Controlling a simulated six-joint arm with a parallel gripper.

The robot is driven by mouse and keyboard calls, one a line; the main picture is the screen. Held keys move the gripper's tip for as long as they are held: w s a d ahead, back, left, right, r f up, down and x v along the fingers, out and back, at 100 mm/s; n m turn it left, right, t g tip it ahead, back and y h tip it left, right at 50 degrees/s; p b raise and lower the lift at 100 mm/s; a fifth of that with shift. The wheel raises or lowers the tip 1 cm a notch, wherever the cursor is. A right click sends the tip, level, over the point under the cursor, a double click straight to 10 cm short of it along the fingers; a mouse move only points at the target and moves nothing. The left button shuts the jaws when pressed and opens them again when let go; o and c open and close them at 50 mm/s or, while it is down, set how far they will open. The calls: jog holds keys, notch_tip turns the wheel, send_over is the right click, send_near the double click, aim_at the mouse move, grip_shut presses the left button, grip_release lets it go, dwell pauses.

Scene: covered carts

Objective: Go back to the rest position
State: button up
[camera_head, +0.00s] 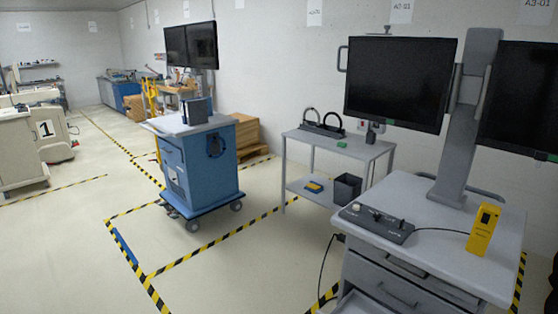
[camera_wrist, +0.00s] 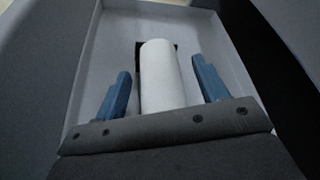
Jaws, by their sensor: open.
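My gripper (camera_wrist: 161,68) shows in the wrist view, with its two blue fingers spread apart. A white cylinder (camera_wrist: 163,90) shows between the fingers, with a visible gap on each side. It lies or stands in a pale, box-like tray or drawer (camera_wrist: 205,20); I cannot tell which. A dark patch shows behind the cylinder. The cylinder's lower end is hidden behind the gripper's dark body. My gripper is not seen in the head view.
In the head view, a grey cart (camera_head: 440,262) with drawers stands at the right, bearing monitors (camera_head: 400,82), a control box (camera_head: 376,222) and a yellow device (camera_head: 483,230). A grey shelf table (camera_head: 345,148) and a blue cart (camera_head: 200,165) stand beyond.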

jog(key=v, duration=1.7)
jog(key=x, duration=1.7)
jog(key=shift+s+a+f, duration=0.1)
jog(key=shift+a+f, duration=0.05)
jog(key=shift+f, duration=0.15)
notch_tip(320, 180, up, 5)
jog(key=shift+f, duration=0.1)
jog(key=shift+w+m+g+y, duration=0.2)
jog(key=shift+m+g+y, duration=0.35)
jog(key=shift+m, duration=0.45)
jog(key=shift+s+a+r, duration=1.3)
jog(key=shift+s+a, duration=0.15)
jog(key=shift+s, duration=0.1)
